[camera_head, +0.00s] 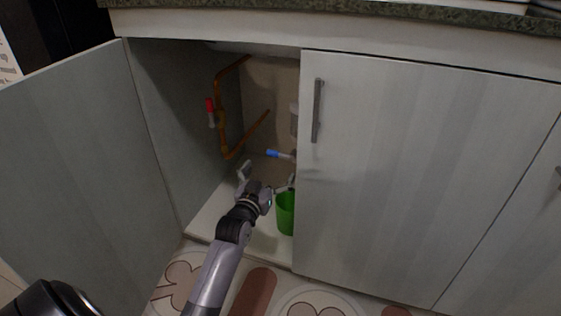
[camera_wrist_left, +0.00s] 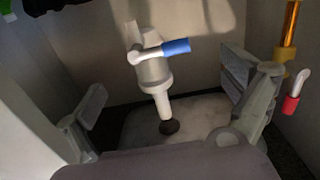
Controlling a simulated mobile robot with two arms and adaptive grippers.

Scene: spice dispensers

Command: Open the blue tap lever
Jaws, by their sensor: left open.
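The blue tap lever (camera_head: 274,153) points left from a pale pipe fitting inside the open cabinet, partly behind the closed door's edge. In the left wrist view the blue lever (camera_wrist_left: 176,47) sticks out sideways from a white valve body (camera_wrist_left: 153,72). My left gripper (camera_head: 267,178) is open and empty, just below and in front of the lever in the head view. In the left wrist view its fingers (camera_wrist_left: 166,97) stand wide apart, one on each side of the valve, with no contact visible. My right gripper is not in view.
A red lever (camera_head: 210,110) sits on copper pipes (camera_head: 223,135) at the cabinet's left; it also shows in the wrist view (camera_wrist_left: 290,104). A green bucket (camera_head: 286,213) stands beside the left gripper. The left door (camera_head: 80,170) is open; the right door (camera_head: 410,170) is closed.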

